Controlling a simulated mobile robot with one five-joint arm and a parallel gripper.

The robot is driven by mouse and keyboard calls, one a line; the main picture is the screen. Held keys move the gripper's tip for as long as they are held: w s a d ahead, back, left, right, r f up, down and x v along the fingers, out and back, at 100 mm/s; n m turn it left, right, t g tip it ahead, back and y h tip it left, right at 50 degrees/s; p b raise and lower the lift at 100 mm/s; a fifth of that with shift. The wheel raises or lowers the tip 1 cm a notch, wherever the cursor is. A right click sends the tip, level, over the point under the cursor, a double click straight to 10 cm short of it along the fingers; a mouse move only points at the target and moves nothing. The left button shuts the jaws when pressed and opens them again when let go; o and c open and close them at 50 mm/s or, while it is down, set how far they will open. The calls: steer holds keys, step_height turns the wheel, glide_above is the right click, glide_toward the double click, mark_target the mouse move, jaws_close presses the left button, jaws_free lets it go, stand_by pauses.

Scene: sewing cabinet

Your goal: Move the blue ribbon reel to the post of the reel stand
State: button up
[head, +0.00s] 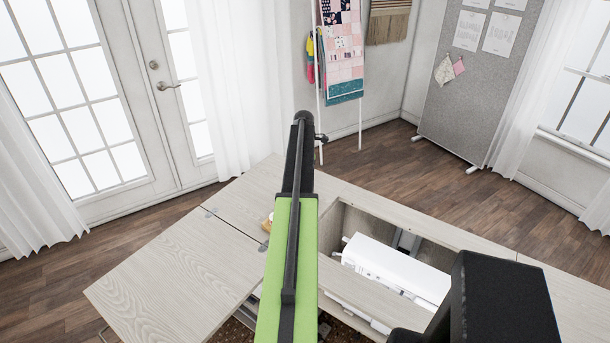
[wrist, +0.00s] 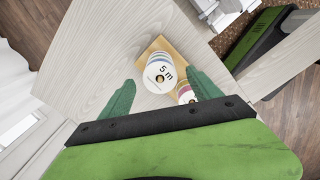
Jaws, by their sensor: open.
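No bare post can be made out. In the head view my arm hides most of this spot.
The pale wood cabinet top (head: 178,268) spreads left, with a seam and hinges. Right of my arm, an open well holds a white sewing machine (head: 395,270). A grey pinboard (head: 470,85) and a quilt rack (head: 342,60) stand well behind.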

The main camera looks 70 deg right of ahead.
steer(key=shift+r, duration=0.1)
step_height(320, 180, up, 17)
steer(key=p, duration=1.7)
steer(key=shift+r, duration=0.15)
